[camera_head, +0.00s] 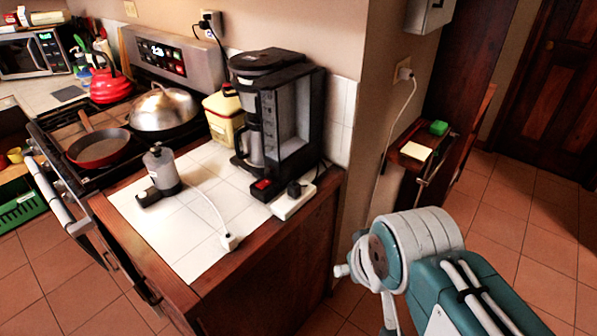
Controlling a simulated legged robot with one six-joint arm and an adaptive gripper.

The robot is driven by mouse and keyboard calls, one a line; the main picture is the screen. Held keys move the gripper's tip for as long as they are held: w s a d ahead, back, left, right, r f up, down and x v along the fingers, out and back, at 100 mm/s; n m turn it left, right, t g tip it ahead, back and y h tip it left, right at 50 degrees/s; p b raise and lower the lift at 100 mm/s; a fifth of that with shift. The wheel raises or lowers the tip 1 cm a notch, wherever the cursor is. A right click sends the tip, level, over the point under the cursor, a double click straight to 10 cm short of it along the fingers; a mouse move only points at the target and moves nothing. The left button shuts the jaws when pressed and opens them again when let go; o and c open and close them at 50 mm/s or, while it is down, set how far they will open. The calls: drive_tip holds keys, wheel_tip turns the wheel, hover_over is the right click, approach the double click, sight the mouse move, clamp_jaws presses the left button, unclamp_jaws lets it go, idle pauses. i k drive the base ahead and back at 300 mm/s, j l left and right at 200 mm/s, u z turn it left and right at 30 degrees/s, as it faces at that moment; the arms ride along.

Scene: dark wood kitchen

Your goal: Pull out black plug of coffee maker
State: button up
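The black coffee maker (285,115) stands upright at the back right of the white tiled counter, against the wall. A black plug (295,189) sits on a white power strip (291,203) in front of it. Another black plug (205,24) is in the wall outlet (212,20) above, and its black cord drops behind the coffee maker. I cannot tell which plug belongs to the coffee maker. My teal and white arm shows at the bottom right, apart from the counter. My gripper's fingers are not visible.
A grey appliance (161,170) stands on the counter, its white cord running to a white plug (230,242) near the counter edge. A yellow canister (224,117) is beside the coffee maker. The stove (54,128) is left. A small shelf (405,158) is right; floor (530,225) is open there.

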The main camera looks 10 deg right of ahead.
sight(294, 189)
drive_tip(key=i+l+u, duration=0.15)
drive_tip(key=i+l, duration=0.5)
drive_tip(key=l, duration=0.15)
